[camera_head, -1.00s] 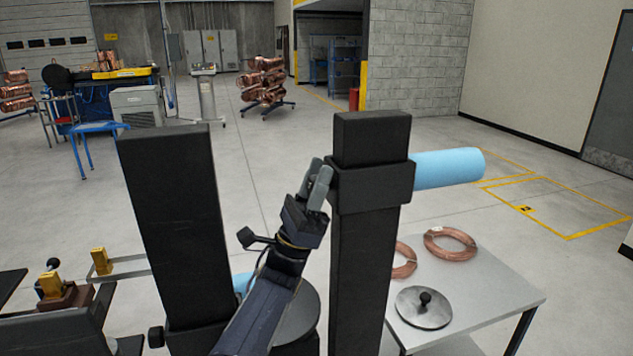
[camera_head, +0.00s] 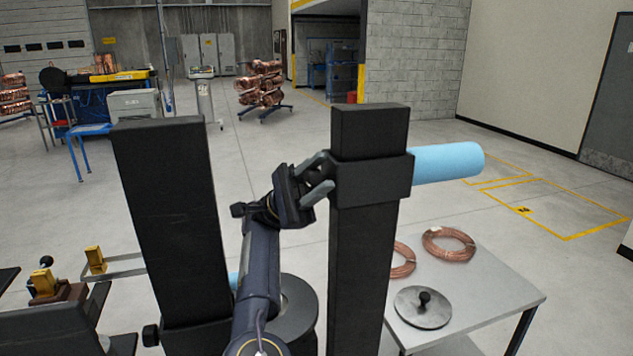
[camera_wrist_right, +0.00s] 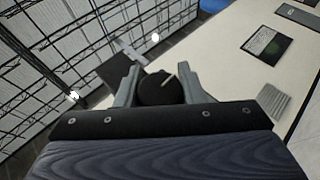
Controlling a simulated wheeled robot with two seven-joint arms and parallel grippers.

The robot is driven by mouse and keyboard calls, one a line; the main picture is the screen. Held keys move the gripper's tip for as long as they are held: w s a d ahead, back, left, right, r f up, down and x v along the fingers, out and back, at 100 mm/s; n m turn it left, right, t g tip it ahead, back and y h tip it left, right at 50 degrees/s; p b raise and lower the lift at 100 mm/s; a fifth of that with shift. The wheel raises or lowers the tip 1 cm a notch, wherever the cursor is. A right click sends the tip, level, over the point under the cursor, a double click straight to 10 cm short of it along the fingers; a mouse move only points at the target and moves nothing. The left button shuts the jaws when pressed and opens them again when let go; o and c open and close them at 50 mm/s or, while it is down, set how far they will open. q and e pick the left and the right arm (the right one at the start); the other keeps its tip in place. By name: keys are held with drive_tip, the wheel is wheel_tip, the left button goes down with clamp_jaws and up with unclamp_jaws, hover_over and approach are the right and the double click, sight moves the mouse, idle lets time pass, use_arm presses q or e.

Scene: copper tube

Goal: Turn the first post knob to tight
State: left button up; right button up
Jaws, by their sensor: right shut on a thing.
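The black knob (camera_wrist_right: 157,91) sits between the two grey fingers of my right gripper in the right wrist view, with a pale line marked on its face. In the head view my right gripper (camera_head: 325,177) is shut at the left side of the collar (camera_head: 370,182) on the right black post (camera_head: 362,270). Its fingers point to the right, one above the other, and the knob is hidden there. A light blue roller (camera_head: 447,163) sticks out from the collar's right side. My left gripper is not in view.
Another black post (camera_head: 170,215) stands to the left, with a small knob (camera_head: 151,335) low on its left. A grey table (camera_head: 480,291) at right holds copper coils (camera_head: 449,245) and a round metal disc (camera_head: 423,308). Open floor lies beyond.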

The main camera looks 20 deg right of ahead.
drive_tip(key=shift+m+y, duration=0.5)
drive_tip(key=shift+y, duration=0.1)
drive_tip(key=o, duration=1)
drive_tip(key=shift+s, duration=0.1)
